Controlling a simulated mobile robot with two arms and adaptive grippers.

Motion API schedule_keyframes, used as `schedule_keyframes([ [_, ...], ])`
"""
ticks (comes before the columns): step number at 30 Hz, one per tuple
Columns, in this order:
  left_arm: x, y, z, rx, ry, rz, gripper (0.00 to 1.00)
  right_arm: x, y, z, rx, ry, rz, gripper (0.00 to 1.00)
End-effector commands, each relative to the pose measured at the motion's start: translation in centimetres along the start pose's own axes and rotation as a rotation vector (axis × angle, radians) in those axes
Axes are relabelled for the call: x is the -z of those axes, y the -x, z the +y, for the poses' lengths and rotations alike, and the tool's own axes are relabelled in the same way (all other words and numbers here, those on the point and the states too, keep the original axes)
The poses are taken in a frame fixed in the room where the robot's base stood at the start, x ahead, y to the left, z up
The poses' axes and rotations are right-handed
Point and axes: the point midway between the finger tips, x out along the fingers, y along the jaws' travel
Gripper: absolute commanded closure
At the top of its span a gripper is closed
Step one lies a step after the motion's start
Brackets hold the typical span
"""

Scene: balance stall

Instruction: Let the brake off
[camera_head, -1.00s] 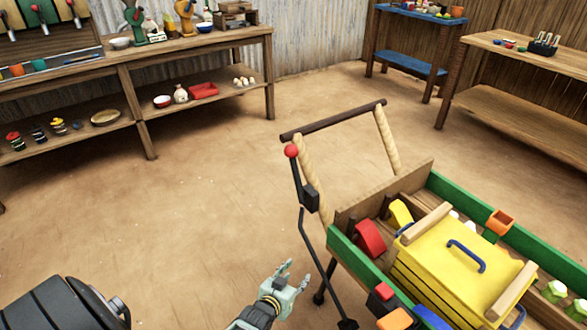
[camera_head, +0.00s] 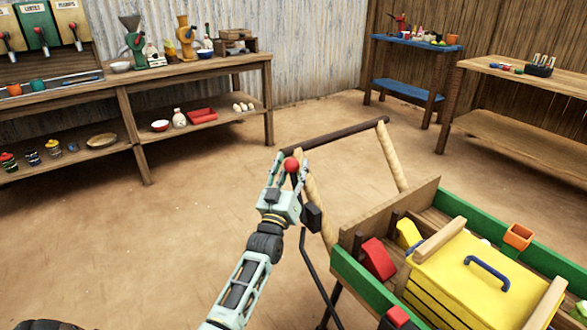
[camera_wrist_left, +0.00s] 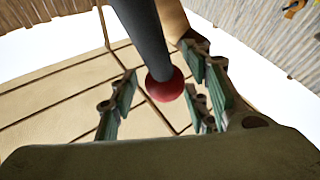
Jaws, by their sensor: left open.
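The brake lever has a red ball knob (camera_head: 291,165) on a dark rod, with a black block (camera_head: 312,216) lower down at the cart's handle end. My left gripper (camera_head: 287,172) is open at the knob, with its fingers on either side of it. In the left wrist view the red knob (camera_wrist_left: 165,85) and its dark rod (camera_wrist_left: 141,35) lie between the open fingers (camera_wrist_left: 160,98). I cannot tell whether a finger touches the knob. The lower part of the lever is partly hidden behind my gripper. My right gripper is not in view.
A long wooden bench (camera_head: 200,75) stands at the back left. The dirt floor between is clear.

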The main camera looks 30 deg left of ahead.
Motion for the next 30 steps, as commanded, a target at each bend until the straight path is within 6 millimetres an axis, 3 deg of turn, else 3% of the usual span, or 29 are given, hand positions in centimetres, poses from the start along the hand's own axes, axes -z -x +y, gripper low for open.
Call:
schedule_keyframes([
  [11,-0.04,-0.70,-0.01,0.000,-0.001,-0.002,0.57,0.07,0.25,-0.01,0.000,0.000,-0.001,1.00],
  [25,-0.10,-0.66,0.05,-0.001,0.000,-0.003,0.98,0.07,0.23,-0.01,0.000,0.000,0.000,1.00],
  [30,-0.13,-0.64,0.06,-0.001,-0.001,-0.003,1.00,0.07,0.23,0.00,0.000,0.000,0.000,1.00],
])
